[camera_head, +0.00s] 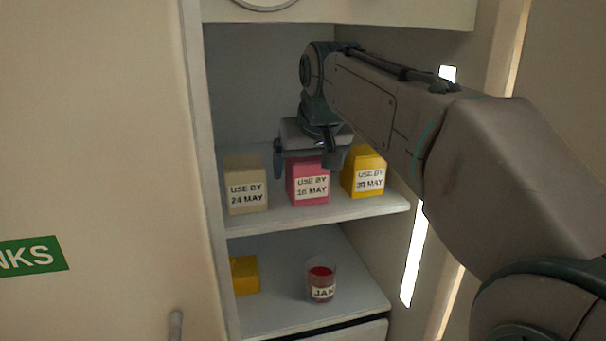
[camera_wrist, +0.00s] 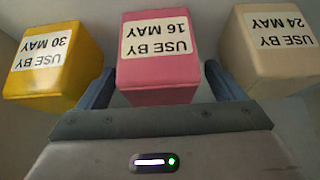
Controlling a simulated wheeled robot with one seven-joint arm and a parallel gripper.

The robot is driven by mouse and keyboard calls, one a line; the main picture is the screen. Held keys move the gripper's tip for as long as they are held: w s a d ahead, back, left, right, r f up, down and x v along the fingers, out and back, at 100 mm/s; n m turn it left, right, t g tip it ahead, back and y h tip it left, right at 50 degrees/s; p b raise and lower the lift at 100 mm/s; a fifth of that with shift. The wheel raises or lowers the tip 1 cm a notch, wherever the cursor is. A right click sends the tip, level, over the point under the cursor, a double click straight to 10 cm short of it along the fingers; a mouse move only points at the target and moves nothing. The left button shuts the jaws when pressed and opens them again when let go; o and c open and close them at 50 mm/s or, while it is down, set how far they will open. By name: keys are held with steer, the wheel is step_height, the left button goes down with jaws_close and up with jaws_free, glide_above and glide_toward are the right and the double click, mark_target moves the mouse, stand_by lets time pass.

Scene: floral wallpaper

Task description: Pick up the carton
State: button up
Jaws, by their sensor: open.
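Three cartons stand in a row on the upper shelf. The beige carton (camera_head: 246,172) on the left is labelled "USE BY 24 MAY". The pink carton (camera_head: 308,199) in the middle reads "USE BY 16 MAY", and the yellow carton (camera_head: 363,160) on the right reads "USE BY 30 MAY". My gripper (camera_head: 306,160) is open at the top of the pink carton. In the wrist view, where the labels appear upside down, the pink carton (camera_wrist: 159,72) lies between my two fingers; I cannot tell if they touch it. The yellow (camera_wrist: 45,85) and beige (camera_wrist: 272,70) cartons stand outside them.
The upper shelf (camera_head: 320,217) has side walls close to the outer cartons. Gaps beside the pink carton are narrow. The lower shelf (camera_head: 285,310) holds a yellow box (camera_head: 245,276) and a glass of red jam (camera_head: 321,280). A door with a green sign (camera_head: 30,256) is at left.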

steer(key=shift+w+a+f, duration=0.1)
steer(key=shift+w+f, duration=0.35)
steer(key=c, duration=1.2)
